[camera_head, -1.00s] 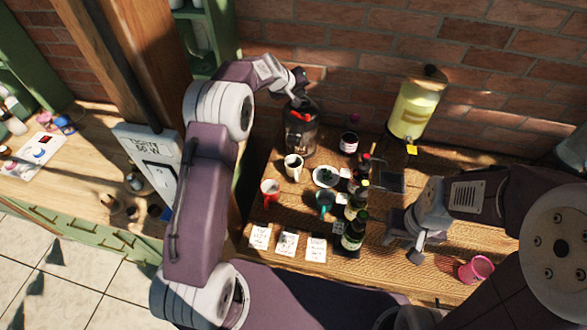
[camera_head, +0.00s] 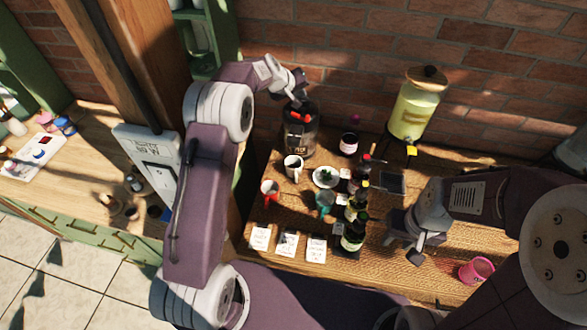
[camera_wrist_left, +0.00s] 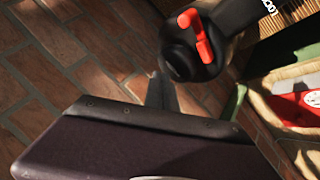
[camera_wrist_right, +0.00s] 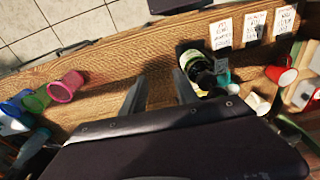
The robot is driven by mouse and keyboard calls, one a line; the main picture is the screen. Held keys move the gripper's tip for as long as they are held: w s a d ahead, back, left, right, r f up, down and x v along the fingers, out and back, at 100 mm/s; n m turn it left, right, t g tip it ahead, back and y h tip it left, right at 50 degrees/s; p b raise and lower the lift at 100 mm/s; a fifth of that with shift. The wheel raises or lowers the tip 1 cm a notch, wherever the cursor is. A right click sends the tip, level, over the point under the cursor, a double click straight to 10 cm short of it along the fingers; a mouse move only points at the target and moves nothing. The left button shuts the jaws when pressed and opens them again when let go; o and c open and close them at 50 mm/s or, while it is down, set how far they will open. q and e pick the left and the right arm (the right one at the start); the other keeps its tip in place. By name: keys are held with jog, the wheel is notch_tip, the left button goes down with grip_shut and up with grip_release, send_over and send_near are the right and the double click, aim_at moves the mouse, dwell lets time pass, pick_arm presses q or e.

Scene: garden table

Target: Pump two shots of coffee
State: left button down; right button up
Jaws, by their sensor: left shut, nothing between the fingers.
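A black coffee pump pot (camera_head: 300,138) with a red lever on its top stands at the back left of the wooden table. A white mug (camera_head: 293,166) stands just in front of it. My left gripper (camera_head: 299,102) is shut and empty, close above the pot's top. In the left wrist view the shut fingertips (camera_wrist_left: 160,90) are beside the black top, apart from the red lever (camera_wrist_left: 197,35) in the picture. My right gripper (camera_head: 405,247) is low over the table's front right. In the right wrist view its two fingers (camera_wrist_right: 160,92) are apart with nothing between them.
Several bottles (camera_head: 354,235) stand in a row mid-table, beside a red mug (camera_head: 269,188) and a teal mug (camera_head: 325,201). White cards (camera_head: 287,243) lie in front. A yellow drink dispenser (camera_head: 414,104) stands back right. A pink cup (camera_head: 477,269) is front right.

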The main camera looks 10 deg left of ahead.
pick_arm(q)
jog(key=shift+f, duration=0.1)
dwell(0.5)
jog(key=shift+f+b, duration=0.35)
jog(key=shift+b, duration=0.2)
jog(key=shift+s+f+b, duration=0.1)
jog(key=shift+f+b, duration=0.6)
jog(key=shift+f, duration=0.05)
dwell(0.3)
jog(key=shift+r, duration=0.15)
jog(key=shift+r+p, duration=0.95)
jog(key=shift+r, duration=0.05)
jog(key=shift+r+p, duration=0.45)
jog(key=shift+r, duration=0.1)
notch_tip(320, 180, up, 5)
jog(key=p, duration=0.4)
